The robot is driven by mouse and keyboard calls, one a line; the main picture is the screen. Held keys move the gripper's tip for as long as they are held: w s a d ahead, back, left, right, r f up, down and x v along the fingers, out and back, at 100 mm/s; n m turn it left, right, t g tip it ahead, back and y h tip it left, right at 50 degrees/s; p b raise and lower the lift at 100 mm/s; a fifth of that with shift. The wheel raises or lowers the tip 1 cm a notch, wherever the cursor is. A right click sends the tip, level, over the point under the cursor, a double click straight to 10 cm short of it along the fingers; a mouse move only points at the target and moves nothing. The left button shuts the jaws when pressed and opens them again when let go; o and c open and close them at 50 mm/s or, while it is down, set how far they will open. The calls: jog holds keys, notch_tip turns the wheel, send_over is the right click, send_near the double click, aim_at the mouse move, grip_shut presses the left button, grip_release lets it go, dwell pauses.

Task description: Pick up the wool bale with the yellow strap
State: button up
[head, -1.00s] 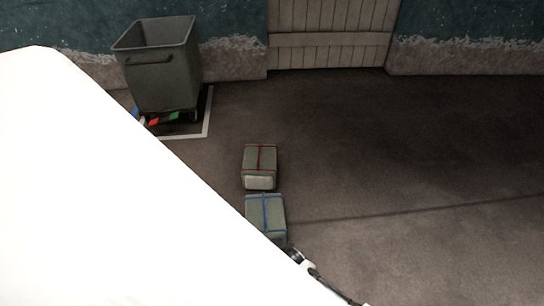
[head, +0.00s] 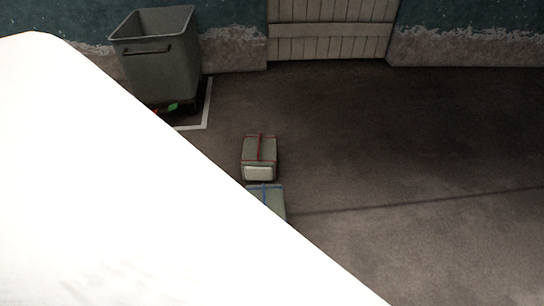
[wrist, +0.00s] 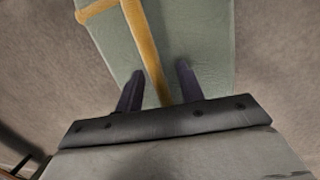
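In the wrist view the wool bale with the yellow strap (wrist: 195,35) is a grey-green block. Its yellow strap (wrist: 143,45) crosses the top and branches at the upper left. My gripper (wrist: 159,82) is over the bale with its two dark fingers apart, one on each side of the strap. The bale is wider than the gap between the fingers. I cannot tell whether the fingertips touch it. In the head view this bale and my gripper are hidden behind a large white part of my own body.
A bale with red straps (head: 259,152) and one with blue straps (head: 268,198), partly hidden, stand on the floor. A grey wheeled bin (head: 160,70) stands at the back left by the wall. A wooden gate (head: 330,38) is behind. The floor to the right is clear.

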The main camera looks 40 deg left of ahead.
jog(key=shift+f, duration=0.1)
grip_shut()
jog(key=shift+w, duration=0.1)
dwell(1.3)
